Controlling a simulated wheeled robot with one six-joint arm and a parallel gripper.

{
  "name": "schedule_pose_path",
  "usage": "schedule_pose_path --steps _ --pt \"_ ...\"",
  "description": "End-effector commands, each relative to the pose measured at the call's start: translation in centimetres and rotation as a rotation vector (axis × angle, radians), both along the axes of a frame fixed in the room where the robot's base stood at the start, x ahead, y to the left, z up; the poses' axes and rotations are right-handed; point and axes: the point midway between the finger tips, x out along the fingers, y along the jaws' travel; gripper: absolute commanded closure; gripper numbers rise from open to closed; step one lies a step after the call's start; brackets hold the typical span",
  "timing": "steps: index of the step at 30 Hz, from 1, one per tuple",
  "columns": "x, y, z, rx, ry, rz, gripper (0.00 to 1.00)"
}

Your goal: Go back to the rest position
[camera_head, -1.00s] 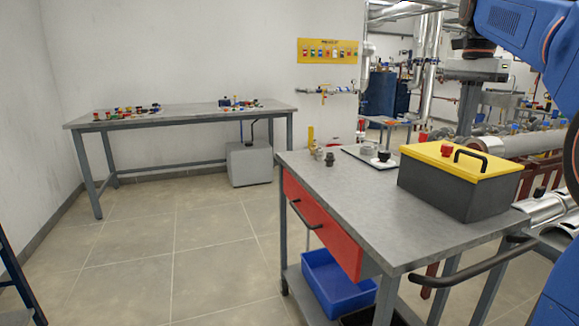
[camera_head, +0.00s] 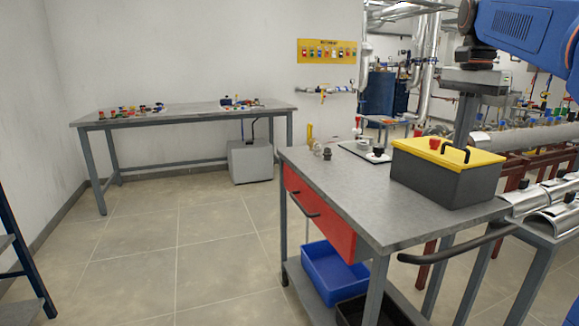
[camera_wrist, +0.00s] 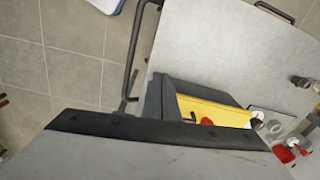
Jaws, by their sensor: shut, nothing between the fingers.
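My gripper (camera_head: 462,143) hangs down from the blue arm at the upper right of the head view. Its fingers are together with nothing held. In the head view it appears above and behind the yellow-lidded black toolbox (camera_head: 446,180); I cannot tell the exact gap. In the wrist view the grey gripper body fills the bottom, and the yellow lid (camera_wrist: 215,112) shows partly hidden beyond it.
The toolbox stands on a grey cart (camera_head: 345,196) with a red drawer (camera_head: 318,213) and a blue bin (camera_head: 335,272) below. Small fittings and a white plate lie at its back. A long workbench (camera_head: 190,115) stands at the back wall. Floor at left is open.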

Motion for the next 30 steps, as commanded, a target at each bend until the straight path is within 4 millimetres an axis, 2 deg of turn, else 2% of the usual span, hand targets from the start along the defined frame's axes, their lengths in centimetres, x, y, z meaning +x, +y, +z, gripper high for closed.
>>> schedule_pose_path --steps 7,11,20,30 --pt "-3.1 2.0 -2.6 -0.016 -0.044 0.136 1.0" --pt "-5.7 3.6 -5.2 -0.034 -0.081 0.252 1.0" --pt "-12.4 6.8 -13.2 -0.088 -0.168 0.539 1.0" --pt "-20.3 9.4 -24.2 -0.171 -0.265 0.86 1.0"
